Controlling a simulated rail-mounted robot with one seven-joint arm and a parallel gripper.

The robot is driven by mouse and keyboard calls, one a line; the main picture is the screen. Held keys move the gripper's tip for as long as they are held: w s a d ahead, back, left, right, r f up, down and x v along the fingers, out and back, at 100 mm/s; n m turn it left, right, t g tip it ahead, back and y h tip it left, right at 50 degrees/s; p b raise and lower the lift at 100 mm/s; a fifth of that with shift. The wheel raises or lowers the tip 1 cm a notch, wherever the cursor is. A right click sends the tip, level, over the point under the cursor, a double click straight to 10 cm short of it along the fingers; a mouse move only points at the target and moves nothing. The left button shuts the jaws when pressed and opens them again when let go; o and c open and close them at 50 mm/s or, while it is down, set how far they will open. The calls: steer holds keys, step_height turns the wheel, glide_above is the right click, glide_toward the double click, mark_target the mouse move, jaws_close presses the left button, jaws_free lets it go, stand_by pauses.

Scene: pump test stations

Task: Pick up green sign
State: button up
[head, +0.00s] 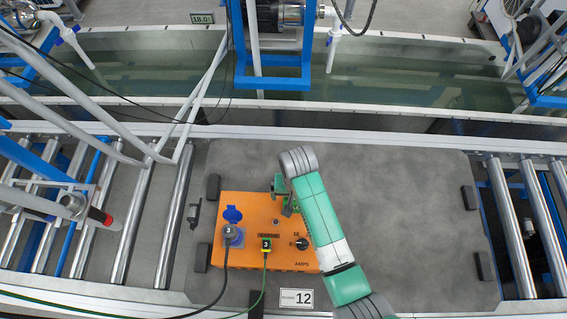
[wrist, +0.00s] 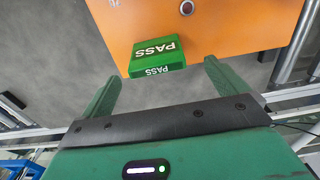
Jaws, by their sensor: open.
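The green sign (wrist: 157,56) reads PASS in white letters and shows in the wrist view at the edge of the orange box (wrist: 225,22). My gripper (wrist: 158,76) is open and empty. Its green fingers stand left and right of the sign, with a gap on both sides. In the head view my gripper (head: 281,188) is at the far edge of the orange box (head: 245,205). There my arm and fingers mostly hide the sign, and I cannot tell it apart from the green fingers.
The plate's right side is clear. A water trough (head: 400,75) lies behind.

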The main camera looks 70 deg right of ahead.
steer(key=f, duration=0.2)
steer(key=f+b, duration=0.1)
steer(key=f, duration=0.3)
steer(key=shift+s+d+f, duration=0.15)
steer(key=shift+s+f, duration=0.15)
steer(key=shift+s, duration=0.05)
steer(key=shift+w+f, duration=0.1)
steer(key=shift+f, duration=0.3)
steer(key=shift+c, duration=0.5)
steer(key=c, duration=1)
